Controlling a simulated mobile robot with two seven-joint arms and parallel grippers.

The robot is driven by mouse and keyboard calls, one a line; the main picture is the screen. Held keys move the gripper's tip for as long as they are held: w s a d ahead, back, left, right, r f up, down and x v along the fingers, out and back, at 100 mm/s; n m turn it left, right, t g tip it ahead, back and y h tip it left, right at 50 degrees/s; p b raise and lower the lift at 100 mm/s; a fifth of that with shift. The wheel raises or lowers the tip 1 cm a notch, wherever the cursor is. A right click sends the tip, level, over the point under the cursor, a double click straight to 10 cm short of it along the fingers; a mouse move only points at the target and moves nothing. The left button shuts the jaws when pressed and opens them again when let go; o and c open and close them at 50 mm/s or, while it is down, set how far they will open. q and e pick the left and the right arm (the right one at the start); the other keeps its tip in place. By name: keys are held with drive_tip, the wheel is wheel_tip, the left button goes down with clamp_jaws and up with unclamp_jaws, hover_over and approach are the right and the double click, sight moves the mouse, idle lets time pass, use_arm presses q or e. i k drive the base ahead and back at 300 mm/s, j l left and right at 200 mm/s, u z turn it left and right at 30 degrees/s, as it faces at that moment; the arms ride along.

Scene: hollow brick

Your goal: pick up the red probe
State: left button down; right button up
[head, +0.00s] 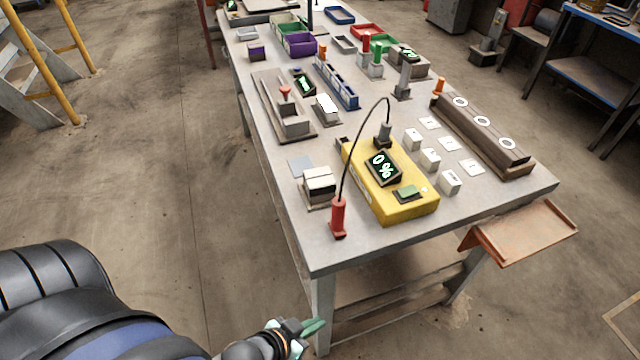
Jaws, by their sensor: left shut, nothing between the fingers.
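The red probe (338,217) stands upright near the table's front left corner. A black cable arcs from its top to a dark plug on the yellow meter (408,206), which lies to its right and has a small screen (383,167) reading 0 %. My left gripper (312,326) is at the bottom of the head view, below and in front of the table's near edge. Its greenish fingers are together and empty, well apart from the probe. My right gripper is not in view.
The grey table (330,254) has a bare strip at its near corner. A small block on a holder (319,184) stands close behind the probe. White labelled cubes (450,181) and a wooden rail with rings (484,132) are to the right. A brown side tray (522,232) juts out at the right edge.

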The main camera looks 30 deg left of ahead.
sight(336, 224)
drive_tip(key=k+j+z, duration=0.15)
drive_tip(key=j, duration=0.2)
drive_tip(key=j+z, duration=0.15)
drive_tip(key=j, duration=0.15)
drive_tip(key=k+j+z, duration=0.15)
drive_tip(key=j, duration=0.2)
drive_tip(key=k+j+z, duration=0.15)
drive_tip(key=j, duration=0.15)
